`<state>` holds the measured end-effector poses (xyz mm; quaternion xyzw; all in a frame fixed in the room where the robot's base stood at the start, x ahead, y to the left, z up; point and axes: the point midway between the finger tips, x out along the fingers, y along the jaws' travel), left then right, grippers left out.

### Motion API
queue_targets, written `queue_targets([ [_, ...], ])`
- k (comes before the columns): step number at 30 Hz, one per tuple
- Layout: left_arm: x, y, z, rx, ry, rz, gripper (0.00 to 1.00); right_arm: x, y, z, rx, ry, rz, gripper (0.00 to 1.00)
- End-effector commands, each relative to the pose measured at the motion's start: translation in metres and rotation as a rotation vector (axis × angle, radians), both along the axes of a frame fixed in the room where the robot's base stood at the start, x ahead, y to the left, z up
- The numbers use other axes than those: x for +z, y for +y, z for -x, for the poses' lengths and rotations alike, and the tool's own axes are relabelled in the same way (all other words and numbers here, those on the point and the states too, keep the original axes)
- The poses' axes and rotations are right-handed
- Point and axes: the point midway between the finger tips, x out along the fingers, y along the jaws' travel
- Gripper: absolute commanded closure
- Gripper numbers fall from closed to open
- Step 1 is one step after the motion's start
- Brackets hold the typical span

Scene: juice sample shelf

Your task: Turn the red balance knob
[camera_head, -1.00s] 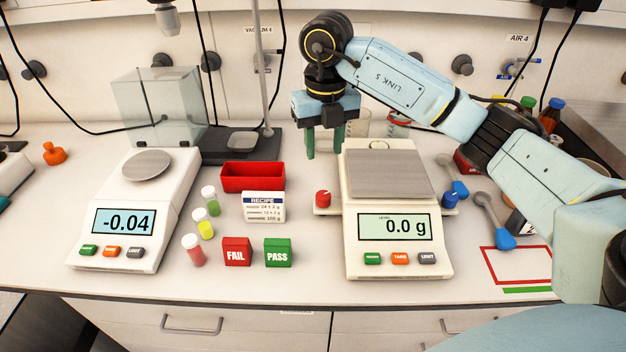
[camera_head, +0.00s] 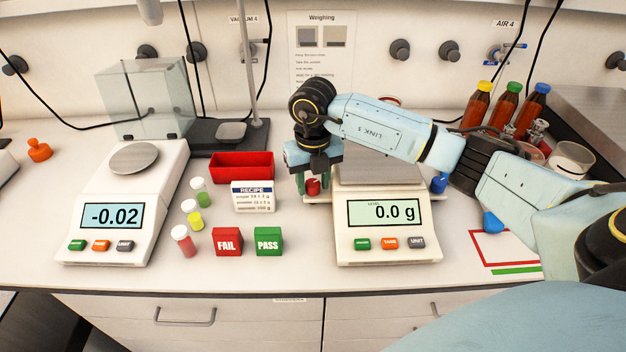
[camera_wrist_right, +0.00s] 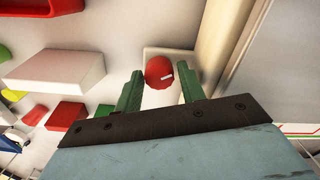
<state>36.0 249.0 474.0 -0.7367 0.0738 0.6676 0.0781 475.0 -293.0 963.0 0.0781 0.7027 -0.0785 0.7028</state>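The red knob (camera_head: 313,187) sits on a side plate at the left of the right-hand balance (camera_head: 345,242), whose display reads 0.0 g. My right gripper (camera_head: 313,182) points down over the knob, with one green finger on each side. In the right wrist view the red knob (camera_wrist_right: 158,72), with a white mark, lies between the fingertips. The fingers are apart, with a small gap showing on the right; contact on the left is unclear. My left gripper is not in view.
A blue knob (camera_head: 438,183) is on the balance's other side. The red tray (camera_head: 241,166), recipe card (camera_head: 254,197), several small vials, FAIL block (camera_head: 227,242) and PASS block (camera_head: 268,242) stand to the left. Brown bottles (camera_head: 503,108) stand back right.

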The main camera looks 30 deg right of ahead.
Motion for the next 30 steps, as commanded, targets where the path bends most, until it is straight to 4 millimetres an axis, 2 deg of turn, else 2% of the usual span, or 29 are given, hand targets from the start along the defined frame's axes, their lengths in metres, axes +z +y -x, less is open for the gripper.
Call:
queue_targets([
  [2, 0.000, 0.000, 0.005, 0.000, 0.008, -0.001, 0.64, 0.000, 0.000, 0.000, 0.000, 0.000, 0.000, 0.61],
  [9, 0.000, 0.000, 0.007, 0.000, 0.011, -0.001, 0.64, 0.000, 0.000, 0.000, 0.000, 0.000, 0.000, 0.91],
  [10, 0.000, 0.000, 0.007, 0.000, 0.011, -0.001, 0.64, 0.000, 0.000, 0.000, 0.000, 0.000, 0.000, 0.93],
  [20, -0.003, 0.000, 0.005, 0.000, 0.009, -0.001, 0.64, 0.001, 0.000, 0.000, 0.054, -0.001, 0.000, 0.93],
  [30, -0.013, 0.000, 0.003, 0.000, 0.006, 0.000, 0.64, 0.000, -0.001, -0.001, 0.299, -0.002, 0.000, 0.93],
])
